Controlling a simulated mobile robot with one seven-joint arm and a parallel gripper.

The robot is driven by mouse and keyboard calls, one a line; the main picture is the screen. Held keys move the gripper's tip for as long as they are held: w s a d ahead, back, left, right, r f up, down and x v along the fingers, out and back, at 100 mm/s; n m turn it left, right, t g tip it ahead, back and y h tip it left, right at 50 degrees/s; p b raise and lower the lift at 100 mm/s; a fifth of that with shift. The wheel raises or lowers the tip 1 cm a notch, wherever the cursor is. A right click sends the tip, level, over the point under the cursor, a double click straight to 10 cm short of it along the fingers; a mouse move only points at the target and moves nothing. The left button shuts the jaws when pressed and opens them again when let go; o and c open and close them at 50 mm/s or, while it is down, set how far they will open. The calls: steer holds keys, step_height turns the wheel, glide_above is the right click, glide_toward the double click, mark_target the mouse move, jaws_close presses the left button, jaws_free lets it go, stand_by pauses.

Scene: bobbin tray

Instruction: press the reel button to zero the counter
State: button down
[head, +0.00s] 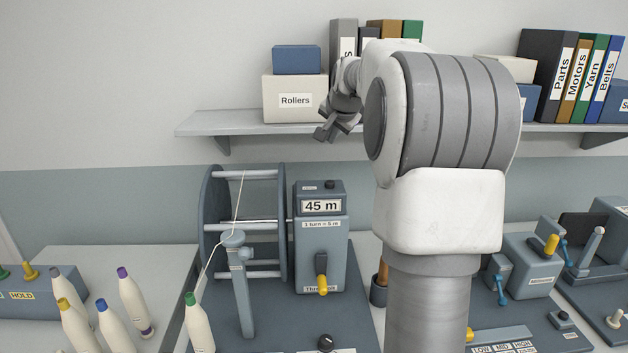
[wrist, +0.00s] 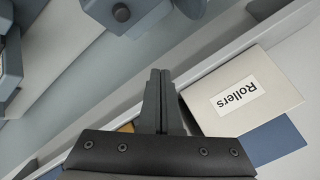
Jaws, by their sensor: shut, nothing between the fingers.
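The reel counter (head: 321,240) is a blue-grey box beside the reel (head: 208,225), and its display reads 45 m. A small black button (head: 330,184) sits on its top. In the wrist view a dark round button (wrist: 121,12) shows on a blue-grey housing at the top edge. My gripper (head: 323,134) is shut and empty, in front of the shelf and above the counter, apart from the button. Its closed fingertips (wrist: 160,73) point toward the top of the wrist view.
A shelf (head: 215,123) with the Rollers box (head: 294,100) is close to my gripper. A yellow-tipped lever (head: 321,275) is on the counter's front. A thread runs from the reel past a guide post (head: 242,290). Several bobbins stand at the left.

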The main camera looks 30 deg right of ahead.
mark_target(330, 184)
stand_by(0.3)
step_height(330, 184, down, 9)
steer(key=b, duration=0.7)
steer(key=shift+r, duration=0.1)
stand_by(1.7)
steer(key=shift+f+b, duration=0.3)
steer(key=shift+f, duration=0.1)
steer(key=shift+a+f+b, duration=0.1)
steer(key=shift+f+b, duration=0.35)
steer(key=shift+f, duration=0.1)
stand_by(0.6)
steer(key=shift+r, duration=0.1)
steer(key=shift+r+p, duration=0.7)
steer(key=shift+r, duration=0.15)
steer(key=shift+r+p, duration=1.95)
steer(key=shift+r, duration=0.6)
